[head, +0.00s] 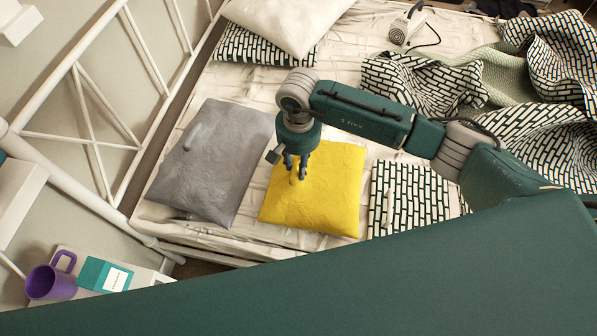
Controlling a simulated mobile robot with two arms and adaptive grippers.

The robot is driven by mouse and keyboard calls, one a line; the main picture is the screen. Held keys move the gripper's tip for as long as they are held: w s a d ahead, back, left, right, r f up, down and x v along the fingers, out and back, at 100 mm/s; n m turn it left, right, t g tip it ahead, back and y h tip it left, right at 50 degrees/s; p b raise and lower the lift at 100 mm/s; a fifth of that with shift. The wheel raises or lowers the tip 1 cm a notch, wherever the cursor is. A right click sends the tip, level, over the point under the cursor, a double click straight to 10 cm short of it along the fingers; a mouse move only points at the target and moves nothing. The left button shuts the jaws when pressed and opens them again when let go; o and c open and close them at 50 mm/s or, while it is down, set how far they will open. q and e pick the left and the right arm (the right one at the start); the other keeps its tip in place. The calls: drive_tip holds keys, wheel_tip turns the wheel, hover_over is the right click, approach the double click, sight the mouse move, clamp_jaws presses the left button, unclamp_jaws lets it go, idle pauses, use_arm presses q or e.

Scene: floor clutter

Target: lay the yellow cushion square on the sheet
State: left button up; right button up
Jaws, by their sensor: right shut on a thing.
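The yellow cushion (330,195) lies on the white sheet (345,85) of the bed, between a grey cushion on its left and a patterned cushion on its right. It is turned slightly relative to the bed edge. My right gripper (296,173) points down onto its upper left part and is shut on it. The arm and gripper hide the cushion's upper left corner. Whether the cushion is lifted off the sheet, I cannot tell. My left gripper is not in view.
A grey cushion (212,160) and a patterned cushion (405,195) flank the yellow one. A crumpled patterned blanket (550,130) lies at right. A white bed frame (90,110) runs along the left. A purple mug (52,280) and teal box (103,275) stand lower left.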

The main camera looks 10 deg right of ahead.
wheel_tip(320, 180, down, 4)
drive_tip(key=shift+s+r+b, duration=0.1)
drive_tip(key=shift+s+b, duration=0.05)
drive_tip(key=shift+b, duration=0.65)
drive_tip(key=shift+w, duration=0.2)
drive_tip(key=shift+s+f, duration=0.15)
drive_tip(key=shift+f, duration=0.05)
drive_tip(key=o, duration=1.1)
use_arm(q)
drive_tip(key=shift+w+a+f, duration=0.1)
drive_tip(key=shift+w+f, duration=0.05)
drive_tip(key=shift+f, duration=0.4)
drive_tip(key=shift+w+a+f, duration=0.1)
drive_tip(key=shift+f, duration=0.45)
use_arm(e)
drive_tip(key=shift+o, duration=0.2)
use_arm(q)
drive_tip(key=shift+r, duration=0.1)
use_arm(e)
drive_tip(key=shift+r, duration=0.15)
drive_tip(key=shift+r, duration=0.25)
wheel_tip(320, 180, up, 12)
drive_tip(key=p, duration=0.6)
drive_tip(key=shift+f, duration=0.2)
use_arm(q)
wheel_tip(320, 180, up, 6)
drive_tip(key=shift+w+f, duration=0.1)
